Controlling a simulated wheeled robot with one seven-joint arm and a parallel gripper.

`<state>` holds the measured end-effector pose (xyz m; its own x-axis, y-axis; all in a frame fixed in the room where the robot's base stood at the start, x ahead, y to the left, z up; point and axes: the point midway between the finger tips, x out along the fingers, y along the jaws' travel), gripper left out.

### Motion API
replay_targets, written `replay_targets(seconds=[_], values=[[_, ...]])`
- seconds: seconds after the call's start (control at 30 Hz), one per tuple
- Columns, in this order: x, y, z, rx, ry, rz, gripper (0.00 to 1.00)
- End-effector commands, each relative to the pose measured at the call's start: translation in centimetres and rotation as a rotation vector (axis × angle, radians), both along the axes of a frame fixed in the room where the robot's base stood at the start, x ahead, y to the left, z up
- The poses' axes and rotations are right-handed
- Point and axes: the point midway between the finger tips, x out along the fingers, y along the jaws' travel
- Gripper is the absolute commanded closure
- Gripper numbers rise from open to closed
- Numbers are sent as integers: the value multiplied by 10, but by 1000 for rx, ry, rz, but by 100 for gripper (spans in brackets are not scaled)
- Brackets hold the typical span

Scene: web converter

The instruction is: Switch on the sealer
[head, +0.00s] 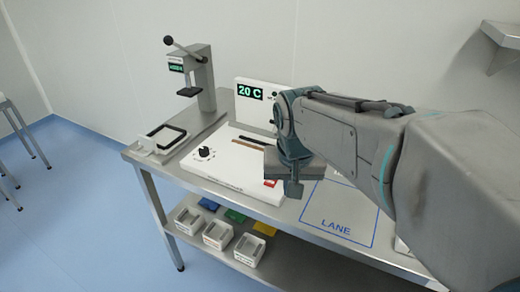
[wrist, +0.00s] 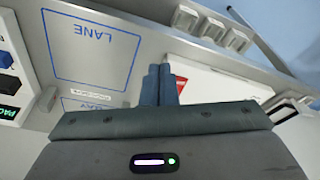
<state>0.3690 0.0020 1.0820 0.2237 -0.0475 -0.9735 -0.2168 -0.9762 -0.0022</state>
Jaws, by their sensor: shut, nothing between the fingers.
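The sealer (head: 225,168) is a white flat machine on the steel table, with a black dial (head: 205,153) at its left and a dark and brown bar across its top. Its upright panel (head: 250,92) reads 20 C. A small red part (head: 270,183), perhaps its switch, shows at the right front corner, partly hidden by my gripper (head: 293,192). My gripper points down over the sealer's right end, fingers together and empty. In the wrist view the shut fingers (wrist: 160,83) are beside the sealer's white body (wrist: 215,85); whether they touch it I cannot tell.
A lever press (head: 195,75) and a white tray with a black frame (head: 165,138) stand at the left. A blue outlined LANE area (head: 340,215) lies clear at the right. Grey bins (head: 217,234) and coloured pieces (head: 235,215) sit on the lower shelf.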

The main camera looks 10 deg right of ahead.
Motion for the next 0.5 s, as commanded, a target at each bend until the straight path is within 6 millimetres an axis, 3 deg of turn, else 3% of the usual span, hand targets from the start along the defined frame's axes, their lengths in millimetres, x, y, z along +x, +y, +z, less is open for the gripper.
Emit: replay_targets(seconds=[0.03,0.3,0.5], values=[[17,1,3,-1,5,-35,100],[94,7,26,-2,11,-259,100],[134,11,33,-2,8,-386,100]])
